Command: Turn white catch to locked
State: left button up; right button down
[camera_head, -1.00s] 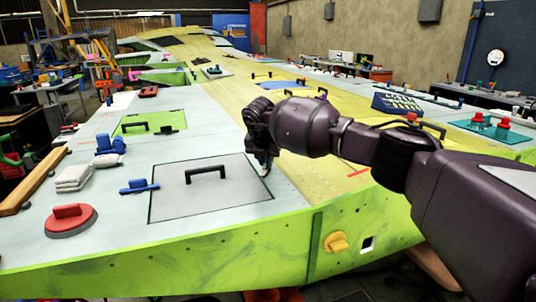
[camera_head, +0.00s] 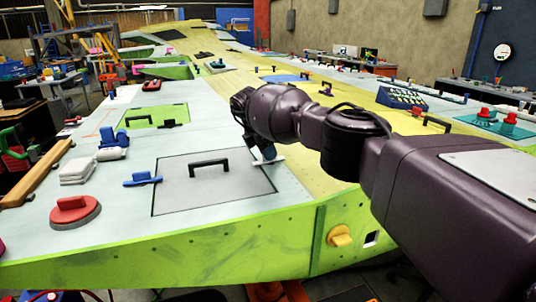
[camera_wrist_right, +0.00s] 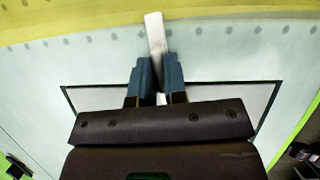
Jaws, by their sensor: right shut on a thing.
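The white catch (camera_head: 279,159) is a slim bar at the right edge of a grey panel. It also shows in the right wrist view (camera_wrist_right: 155,35), where it sticks out beyond the blue fingers. My right gripper (camera_head: 267,153) is shut on it, with one finger on each side in the wrist view (camera_wrist_right: 158,82). The bar lies across the panel's edge line, roughly square to it. Its middle is hidden by the fingers. My left gripper is not in view.
The grey panel (camera_head: 185,192) has a black handle (camera_head: 209,165). A blue catch (camera_head: 142,179) sits at its left edge. A red round knob (camera_head: 74,211) and folded white cloths (camera_head: 78,170) lie further left. A yellow knob (camera_head: 340,236) is on the green front face.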

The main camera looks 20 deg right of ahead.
jog(key=shift+m, duration=0.6)
jog(key=shift+g+b, duration=0.3)
jog(key=c, duration=1.2)
grip_release()
jog(key=shift+o, duration=0.2)
jog(key=b+v, duration=0.1)
jog(key=v, duration=1)
